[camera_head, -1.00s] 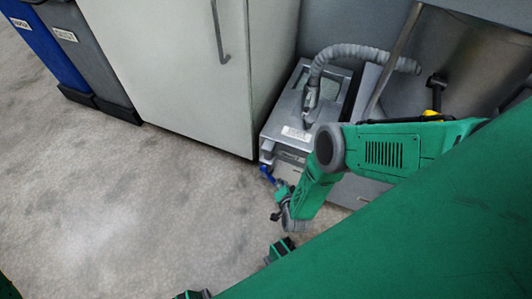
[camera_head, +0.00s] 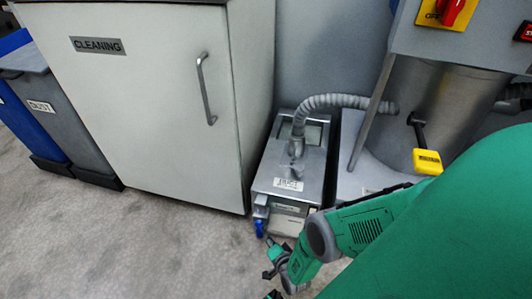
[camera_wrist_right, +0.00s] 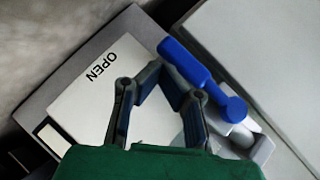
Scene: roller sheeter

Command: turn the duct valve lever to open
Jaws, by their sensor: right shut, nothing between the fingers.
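The duct valve lever (camera_head: 260,227) is a small blue handle low on the front left corner of a grey box unit (camera_head: 262,183). In the right wrist view the blue lever (camera_wrist_right: 190,65) slants from upper left to a round hub at lower right, over a grey fitting. A white label reading OPEN (camera_wrist_right: 105,68) lies left of it. My right gripper (camera_head: 270,262) is just below the lever. In the wrist view its fingertips (camera_wrist_right: 162,68) are together and empty, close beside the lever's left end. I cannot tell whether they touch it. My left gripper is not in view.
A white cabinet (camera_head: 150,110) labelled CLEANING stands left of the unit, and a grey DUST bin (camera_head: 60,115) further left. A ribbed hose (camera_head: 345,101) leaves the unit's top. A yellow handle (camera_head: 427,161) is at right. Floor in front is clear.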

